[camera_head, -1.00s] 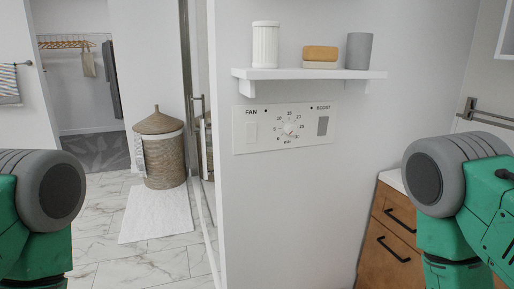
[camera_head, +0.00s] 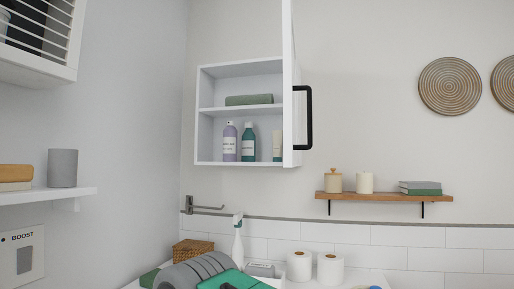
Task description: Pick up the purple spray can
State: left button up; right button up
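The purple spray can (camera_head: 230,142) stands upright on the lower shelf of an open white wall cabinet (camera_head: 203,122). It is the leftmost of the bottles there, beside a teal bottle (camera_head: 248,145). A pale tube (camera_head: 277,146) stands further right, close to the open door. Neither gripper's fingers are in view.
The cabinet door (camera_head: 290,85) with its black handle (camera_head: 309,118) stands open toward me. Below are a metal wall bar (camera_head: 205,208), a white spray bottle (camera_head: 238,245) and paper rolls (camera_head: 330,269). A wooden shelf (camera_head: 385,196) is at right, a white shelf (camera_head: 85,193) at left.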

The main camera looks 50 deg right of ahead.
aim_at(230, 134)
jog(key=l+z, duration=0.1)
jog(key=z, duration=0.35)
jog(key=i+l+z, duration=0.1)
jog(key=z, duration=0.4)
jog(key=i+z, duration=0.1)
jog(key=z, duration=0.35)
jog(key=i+z, duration=0.1)
jog(key=z, duration=0.4)
